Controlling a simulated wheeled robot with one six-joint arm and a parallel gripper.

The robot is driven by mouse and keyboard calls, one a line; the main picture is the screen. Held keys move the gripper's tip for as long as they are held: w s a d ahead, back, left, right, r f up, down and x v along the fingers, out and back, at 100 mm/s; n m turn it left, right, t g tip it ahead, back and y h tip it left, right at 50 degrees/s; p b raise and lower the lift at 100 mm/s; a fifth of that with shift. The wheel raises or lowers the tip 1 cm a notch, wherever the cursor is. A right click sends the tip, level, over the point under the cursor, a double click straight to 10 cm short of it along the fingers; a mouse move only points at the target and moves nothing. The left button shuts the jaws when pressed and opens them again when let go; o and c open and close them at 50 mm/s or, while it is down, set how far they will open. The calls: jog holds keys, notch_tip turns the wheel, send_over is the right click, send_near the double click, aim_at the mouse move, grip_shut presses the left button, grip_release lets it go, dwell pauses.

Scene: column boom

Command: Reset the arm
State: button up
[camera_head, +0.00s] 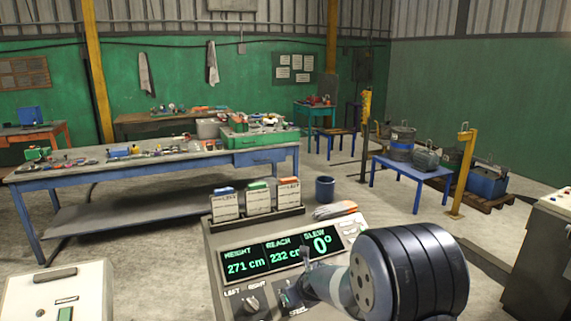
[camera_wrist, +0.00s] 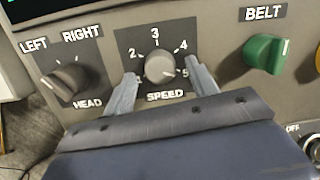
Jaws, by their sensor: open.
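My gripper (camera_wrist: 162,74) is open, its two pale fingers on either side of the grey speed knob (camera_wrist: 160,66) on the control panel (camera_wrist: 110,50). I cannot tell whether the fingers touch the knob. The knob's mark appears to point near 5 on its scale. In the head view my arm comes in from the right, and my gripper (camera_head: 296,283) is low over the panel, partly hidden by the wrist. The panel's display (camera_head: 277,255) reads height 271 cm, reach 232 cm and slew 0°.
The left-right head knob (camera_wrist: 70,80) is left of the gripper, and the green belt knob (camera_wrist: 266,53) is right. A white cabinet (camera_head: 40,295) is at left, a grey cabinet (camera_head: 540,255) at right.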

jog(key=v, duration=0.9)
jog(key=x, duration=1)
jog(key=shift+f, duration=0.1)
jog(key=shift+w, duration=0.1)
jog(key=shift+n, duration=0.6)
jog(key=n+b, duration=0.1)
jog(key=n, duration=0.2)
jog(key=shift+d+y, duration=0.1)
jog(key=shift+y, duration=0.3)
jog(key=n+b, duration=0.2)
jog(key=n, duration=0.1)
jog(key=n+b, duration=0.1)
jog(key=n, duration=0.1)
jog(key=shift+w+f+n+g+y+b, duration=0.1)
jog(key=shift+f+n+g+y+b, duration=0.1)
jog(key=shift+n+g+y+b, duration=0.15)
jog(key=n+b, duration=0.1)
jog(key=n, duration=0.1)
jog(key=n+g+b, duration=0.1)
jog(key=n, duration=0.2)
jog(key=shift+d+r+n+b, duration=0.1)
jog(key=shift+r+n+b, duration=0.1)
jog(key=shift+n+b, duration=0.2)
jog(key=n, duration=0.2)
jog(key=n+b, duration=0.1)
jog(key=n, duration=0.2)
jog(key=shift+w+r+g, duration=0.15)
jog(key=shift+g, duration=0.2)
